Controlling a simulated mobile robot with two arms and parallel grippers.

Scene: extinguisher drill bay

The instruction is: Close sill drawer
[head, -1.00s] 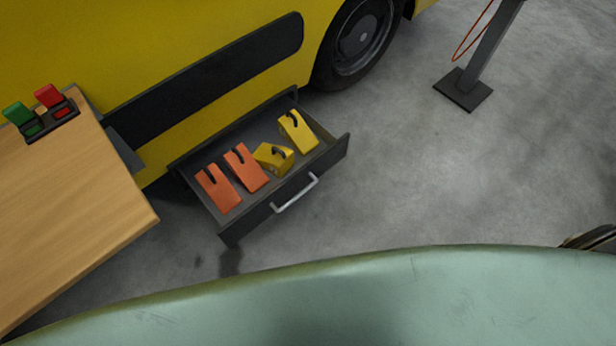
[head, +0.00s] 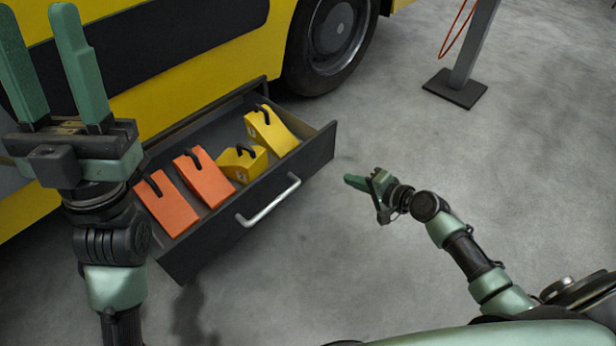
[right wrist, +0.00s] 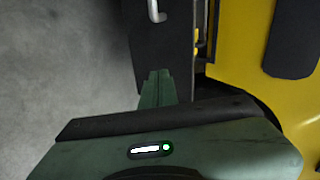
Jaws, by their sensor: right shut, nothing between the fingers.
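The sill drawer (head: 300,166) stands pulled out from under the yellow vehicle, with a silver bar handle (head: 268,200) on its dark front. Its front and handle also show in the right wrist view (right wrist: 157,10). Inside lie two orange wedges (head: 168,208) and two yellow wedges (head: 272,132) with black grips. My right gripper (head: 350,181) is shut and empty, right of the drawer front and apart from the handle. Its closed fingers (right wrist: 158,76) point toward the drawer front in the wrist view.
The yellow vehicle (head: 215,60) and its wheel (head: 335,35) stand behind the drawer. A grey post on a dark base plate (head: 455,88) stands at the upper right. The grey floor in front and to the right is clear.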

